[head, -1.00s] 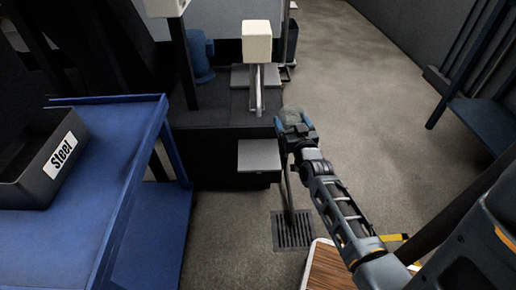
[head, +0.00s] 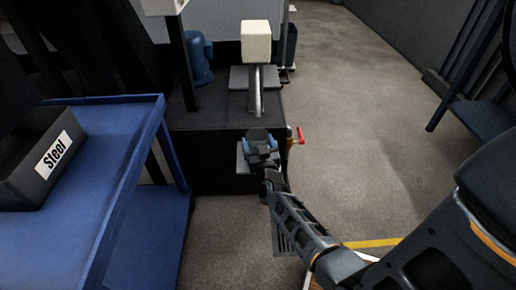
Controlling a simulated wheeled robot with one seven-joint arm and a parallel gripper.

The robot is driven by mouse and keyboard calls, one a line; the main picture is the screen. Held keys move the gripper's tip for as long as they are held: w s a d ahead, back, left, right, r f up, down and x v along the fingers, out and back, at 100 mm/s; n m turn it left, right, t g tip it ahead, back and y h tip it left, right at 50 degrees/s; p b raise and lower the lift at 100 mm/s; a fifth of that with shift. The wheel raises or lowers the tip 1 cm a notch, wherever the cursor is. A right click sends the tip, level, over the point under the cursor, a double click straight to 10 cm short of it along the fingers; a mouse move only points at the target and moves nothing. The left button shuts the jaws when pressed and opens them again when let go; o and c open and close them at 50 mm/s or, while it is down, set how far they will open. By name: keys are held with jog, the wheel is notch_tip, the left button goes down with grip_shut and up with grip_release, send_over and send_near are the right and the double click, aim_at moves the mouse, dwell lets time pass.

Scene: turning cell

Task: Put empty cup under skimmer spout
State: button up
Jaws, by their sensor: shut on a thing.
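The skimmer has a cream box (head: 256,42) with a metal spout (head: 257,92) running down from it toward me. A small grey shelf (head: 242,162) juts out low at the front of the dark tank, mostly hidden behind my gripper. My gripper (head: 258,138), with blue fingertips, is over this shelf and just below the spout's end in the picture. It is shut on the cup (head: 258,133), which looks like a see-through grey shape between the fingertips. Whether the cup touches the shelf cannot be told.
A dark tank top (head: 215,112) lies behind the shelf. A red-handled valve (head: 299,136) is close to the right of my gripper. Open floor (head: 365,150) is at right.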

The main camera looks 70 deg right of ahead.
jog(key=shift+f, duration=0.35)
jog(key=shift+f, duration=0.15)
jog(key=o, duration=0.9)
jog(key=shift+c, duration=0.2)
